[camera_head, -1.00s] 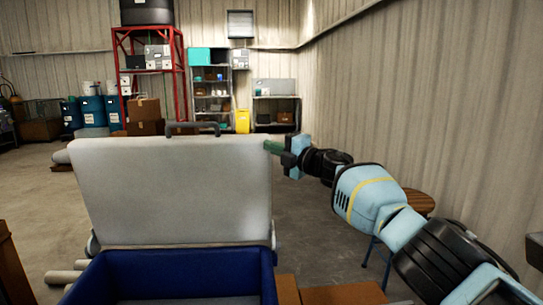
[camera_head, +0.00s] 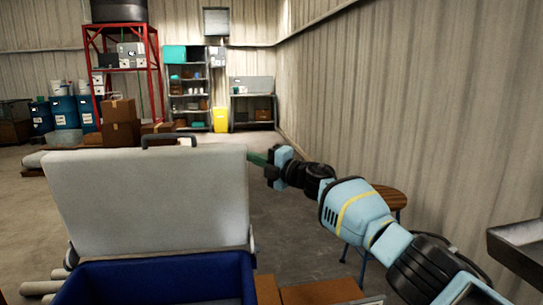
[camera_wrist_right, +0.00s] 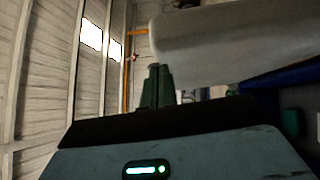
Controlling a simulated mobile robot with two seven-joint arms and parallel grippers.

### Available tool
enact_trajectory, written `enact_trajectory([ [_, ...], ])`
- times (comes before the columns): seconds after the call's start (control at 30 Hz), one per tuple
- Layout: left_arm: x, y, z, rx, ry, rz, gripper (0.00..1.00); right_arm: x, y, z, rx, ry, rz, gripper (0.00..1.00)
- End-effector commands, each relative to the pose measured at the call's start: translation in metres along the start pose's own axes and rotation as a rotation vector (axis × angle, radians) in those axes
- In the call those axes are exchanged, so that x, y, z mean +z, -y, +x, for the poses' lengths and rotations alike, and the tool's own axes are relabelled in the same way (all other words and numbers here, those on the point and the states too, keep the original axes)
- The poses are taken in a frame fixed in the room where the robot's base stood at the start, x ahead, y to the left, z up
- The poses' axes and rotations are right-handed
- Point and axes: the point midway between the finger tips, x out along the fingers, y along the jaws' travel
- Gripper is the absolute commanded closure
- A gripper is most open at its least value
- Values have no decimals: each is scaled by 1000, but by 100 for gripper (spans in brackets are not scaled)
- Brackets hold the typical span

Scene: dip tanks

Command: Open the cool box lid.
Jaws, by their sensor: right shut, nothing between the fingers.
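The cool box lid (camera_head: 150,200) is a pale grey-white panel that stands raised, nearly upright, at the back of the box. A dark handle (camera_head: 168,139) sits on its top edge. The open box (camera_head: 165,278) below has blue inner walls. My right gripper (camera_head: 256,158) is at the lid's upper right corner, its green fingers shut and empty. In the right wrist view the fingers (camera_wrist_right: 157,86) are together, close to the lid's pale edge (camera_wrist_right: 225,45). I cannot tell whether they touch it. My left gripper is not in view.
A round wooden stool (camera_head: 388,196) stands to the right behind my right arm. A grey metal tray or sink edge (camera_head: 520,245) is at the far right. Brown boxes (camera_head: 320,291) lie beside the cool box. Shelves and a red rack (camera_head: 160,80) stand far back.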

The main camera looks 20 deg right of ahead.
Motion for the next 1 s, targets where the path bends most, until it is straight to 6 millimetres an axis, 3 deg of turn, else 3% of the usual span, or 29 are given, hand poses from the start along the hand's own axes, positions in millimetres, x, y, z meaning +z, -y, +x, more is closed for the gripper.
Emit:
enact_trajectory([
  [0.4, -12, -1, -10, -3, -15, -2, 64, 2, -1, -41, 0, 2, -1, 100],
  [0.73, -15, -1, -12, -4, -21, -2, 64, 0, 0, -51, 0, 1, 1, 100],
  [0.87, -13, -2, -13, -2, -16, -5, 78, -1, 3, -51, -1, 0, 6, 100],
  [1.0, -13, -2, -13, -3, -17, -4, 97, -12, 21, -52, -7, -5, 42, 100],
])
